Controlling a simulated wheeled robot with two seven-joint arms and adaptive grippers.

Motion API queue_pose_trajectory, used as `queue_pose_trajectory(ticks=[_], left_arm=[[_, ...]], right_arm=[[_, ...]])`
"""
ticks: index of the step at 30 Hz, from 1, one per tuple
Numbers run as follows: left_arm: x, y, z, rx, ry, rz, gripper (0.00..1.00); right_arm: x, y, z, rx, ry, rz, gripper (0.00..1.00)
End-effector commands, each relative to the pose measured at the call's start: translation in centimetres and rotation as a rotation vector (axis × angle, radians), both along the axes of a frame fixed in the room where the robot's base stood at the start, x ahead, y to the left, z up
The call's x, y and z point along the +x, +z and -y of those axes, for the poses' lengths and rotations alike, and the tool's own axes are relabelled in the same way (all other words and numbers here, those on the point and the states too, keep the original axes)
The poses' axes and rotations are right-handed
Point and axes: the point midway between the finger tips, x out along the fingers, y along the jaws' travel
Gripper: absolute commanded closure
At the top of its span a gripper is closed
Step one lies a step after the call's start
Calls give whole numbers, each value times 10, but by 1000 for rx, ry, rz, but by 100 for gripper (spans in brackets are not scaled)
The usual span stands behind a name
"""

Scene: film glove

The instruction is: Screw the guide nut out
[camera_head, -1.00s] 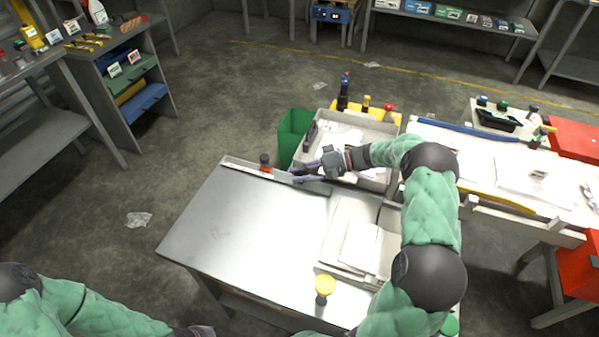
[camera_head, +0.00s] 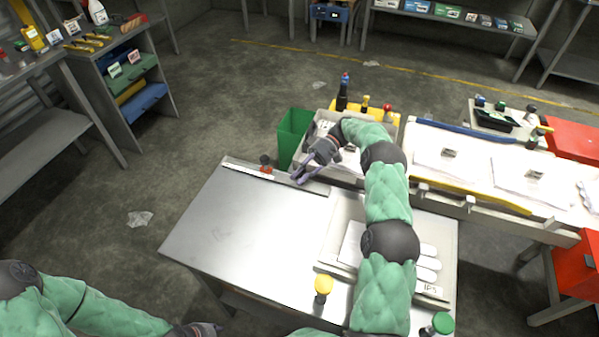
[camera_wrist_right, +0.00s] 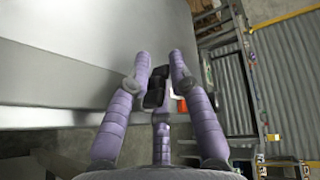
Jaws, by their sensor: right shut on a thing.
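My right gripper (camera_head: 299,180) has its purple fingers low over the far right part of the steel table, by the rail along its back edge. I cannot tell for certain whether this is the guide nut. A red and black knob (camera_head: 266,163) stands at the back rail, left of and apart from the fingertips. My left gripper (camera_head: 200,330) shows only in part at the bottom edge, and its fingers are unclear.
The steel table (camera_head: 235,225) is mostly bare on its left. A pale tray (camera_head: 335,262) with papers lies under my right arm. A yellow-capped item (camera_head: 323,285) stands at the front. A green bin (camera_head: 293,135) and a tall dark bottle (camera_head: 342,98) stand behind.

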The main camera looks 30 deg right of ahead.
Motion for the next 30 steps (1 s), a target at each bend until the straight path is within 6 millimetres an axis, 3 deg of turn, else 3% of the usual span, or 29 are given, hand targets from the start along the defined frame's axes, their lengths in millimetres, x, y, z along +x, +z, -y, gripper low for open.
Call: queue_pose_trajectory(ticks=[2,28,29,30], left_arm=[[0,3,0,0,0,0,60],[0,11,0,0,0,0,60],[0,11,0,0,0,0,60],[0,11,0,0,0,0,60]], right_arm=[[-2,-10,0,-8,25,-14,100],[-4,-13,0,-6,112,-18,100],[-4,-13,0,-5,112,-18,74],[-4,-13,0,-6,112,-18,63]])
